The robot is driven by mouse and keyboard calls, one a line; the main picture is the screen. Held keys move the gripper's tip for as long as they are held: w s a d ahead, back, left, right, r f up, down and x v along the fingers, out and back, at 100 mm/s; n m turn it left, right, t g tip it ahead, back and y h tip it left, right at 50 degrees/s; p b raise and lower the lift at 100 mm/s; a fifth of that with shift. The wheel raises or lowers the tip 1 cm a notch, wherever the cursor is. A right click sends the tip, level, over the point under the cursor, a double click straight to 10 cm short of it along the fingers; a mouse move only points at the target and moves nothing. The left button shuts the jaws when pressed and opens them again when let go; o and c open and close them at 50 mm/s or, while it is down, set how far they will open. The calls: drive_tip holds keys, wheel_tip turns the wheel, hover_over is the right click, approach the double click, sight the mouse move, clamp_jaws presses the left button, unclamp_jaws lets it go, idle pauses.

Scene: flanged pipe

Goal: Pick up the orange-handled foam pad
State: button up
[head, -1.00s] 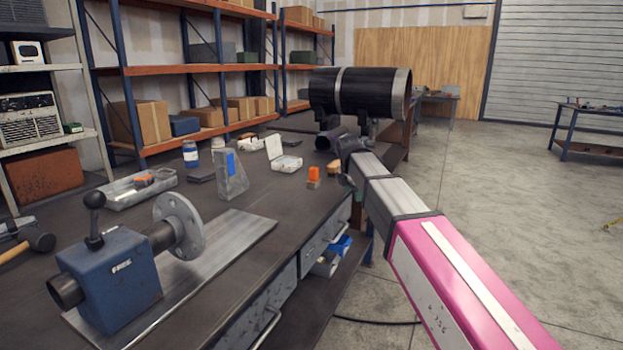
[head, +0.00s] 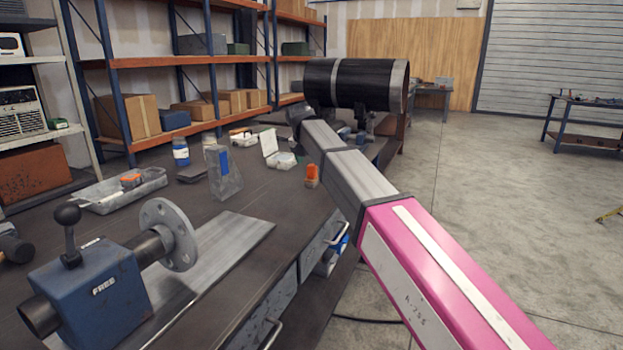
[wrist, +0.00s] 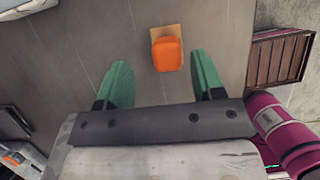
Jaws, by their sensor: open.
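The orange-handled foam pad (head: 312,175) stands on the workbench near its right edge, with an orange top and a tan base. In the wrist view the orange-handled foam pad (wrist: 167,50) lies ahead of my gripper (wrist: 160,80), roughly centred between the lines of its two green fingers but beyond their tips. My gripper is open and nothing is between the fingers. In the head view my arm reaches over the bench's right edge, and my gripper is hidden behind it.
A flanged pipe (head: 168,234) is held in a blue fixture (head: 88,292) at the front left. A clear angled block (head: 224,176), a white open case (head: 276,152) and a grey tray (head: 118,190) stand on the bench. A large black cylinder (head: 355,83) is at the far end.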

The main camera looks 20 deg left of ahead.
sight(312, 165)
drive_tip(key=x, duration=0.5)
drive_tip(key=shift+s+d+f, duration=0.1)
drive_tip(key=shift+s+d, duration=0.1)
drive_tip(key=shift+d, duration=0.1)
drive_tip(key=c, duration=1)
